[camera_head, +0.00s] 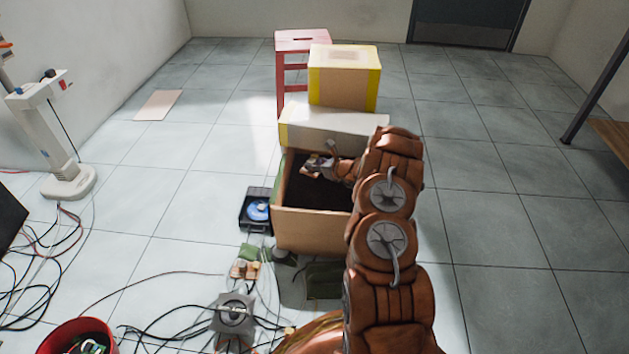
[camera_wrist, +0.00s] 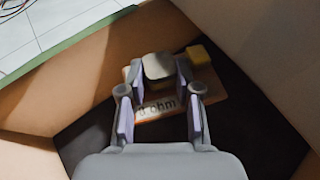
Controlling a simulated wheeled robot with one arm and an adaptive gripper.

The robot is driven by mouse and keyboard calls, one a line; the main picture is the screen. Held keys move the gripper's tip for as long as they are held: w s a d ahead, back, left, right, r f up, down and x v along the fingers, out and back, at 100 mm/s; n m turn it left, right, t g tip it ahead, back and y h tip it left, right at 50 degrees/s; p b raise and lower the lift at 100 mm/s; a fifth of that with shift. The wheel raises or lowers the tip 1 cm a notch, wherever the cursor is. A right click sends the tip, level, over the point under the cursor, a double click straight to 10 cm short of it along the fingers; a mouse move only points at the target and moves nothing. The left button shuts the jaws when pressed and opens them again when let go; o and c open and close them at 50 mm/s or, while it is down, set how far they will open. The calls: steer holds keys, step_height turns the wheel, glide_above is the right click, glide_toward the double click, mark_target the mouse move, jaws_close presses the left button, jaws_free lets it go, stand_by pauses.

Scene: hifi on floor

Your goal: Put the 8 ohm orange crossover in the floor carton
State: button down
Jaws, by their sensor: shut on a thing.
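The floor carton (camera_head: 310,230) is an open brown box with a dark inside. Its walls also show in the wrist view (camera_wrist: 240,30). My gripper (camera_head: 316,166) reaches down into the carton. In the wrist view my gripper (camera_wrist: 159,80) is shut on the orange crossover (camera_wrist: 222,86), a small board with a pale block, a yellow block and a label reading "ohm". The character before "ohm" looks like an 8 but is partly hidden. The board is inside the carton walls, over the dark bottom. I cannot tell whether it touches the bottom.
A white box (camera_head: 335,125), a yellow-edged box (camera_head: 345,82) and a red stool (camera_head: 302,42) stand behind the carton. A black tray (camera_head: 256,222) and another small board (camera_head: 243,270) lie left of it. Cables and a red bucket (camera_head: 78,335) are front left. The right floor is clear.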

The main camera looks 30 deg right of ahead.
steer(key=shift+f+b, duration=0.9)
steer(key=shift+f, duration=2.05)
steer(key=shift+f, duration=0.1)
steer(key=shift+f, duration=0.3)
steer(key=shift+f, duration=0.25)
steer(key=c, duration=0.8)
jaws_free()
steer(key=shift+r, duration=0.1)
